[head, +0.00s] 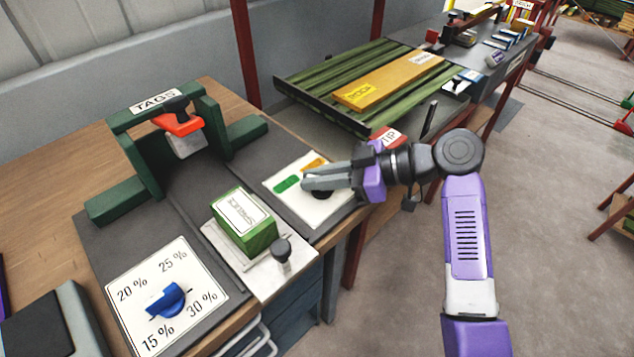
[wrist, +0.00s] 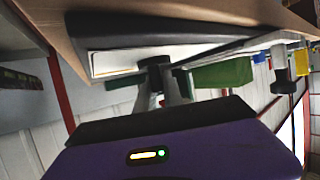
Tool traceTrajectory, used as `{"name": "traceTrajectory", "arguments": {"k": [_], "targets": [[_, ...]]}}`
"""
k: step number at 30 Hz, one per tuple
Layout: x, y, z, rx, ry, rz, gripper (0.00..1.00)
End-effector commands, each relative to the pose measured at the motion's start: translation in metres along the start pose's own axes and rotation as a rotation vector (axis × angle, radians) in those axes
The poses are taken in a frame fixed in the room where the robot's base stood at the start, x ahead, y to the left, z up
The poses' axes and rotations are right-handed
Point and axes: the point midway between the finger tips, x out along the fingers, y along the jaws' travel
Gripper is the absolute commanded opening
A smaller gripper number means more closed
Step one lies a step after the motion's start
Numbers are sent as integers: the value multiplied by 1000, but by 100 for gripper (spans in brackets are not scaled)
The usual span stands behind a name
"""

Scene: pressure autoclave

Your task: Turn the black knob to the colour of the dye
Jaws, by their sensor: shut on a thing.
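The black knob (head: 321,194) sits on a white plate (head: 308,213) at the right side of the bench. The plate has a green mark (head: 287,184) and an orange mark (head: 313,164); the part of it behind my fingers is hidden. My gripper (head: 312,183) reaches in from the right and is shut on the knob. In the wrist view the knob (wrist: 156,72) stands between my fingertips (wrist: 158,88). Which way the knob points is not clear. A green block (head: 243,222) with a white SPRUCE label stands left of the plate. I see no dye marked as such.
A blue knob (head: 166,300) sits on a percentage dial at the front left. A small black-topped post (head: 281,250) stands by the green block. A green TAGS press (head: 160,150) stands at the back. A rack with a yellow board (head: 388,80) lies beyond my gripper.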

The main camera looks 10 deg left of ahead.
Motion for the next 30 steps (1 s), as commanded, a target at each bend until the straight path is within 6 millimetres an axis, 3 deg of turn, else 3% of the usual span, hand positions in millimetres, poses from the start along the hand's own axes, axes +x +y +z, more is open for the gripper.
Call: {"name": "traceTrajectory", "arguments": {"k": [14, 15, 18, 30], "targets": [[1, -1, 2, -4, -4, -16, 0], [1, -1, 2, -3, -4, -16, 16], [1, -1, 2, -3, -3, -15, 34], [-6, 0, 1, -4, -1, -12, 34]]}}
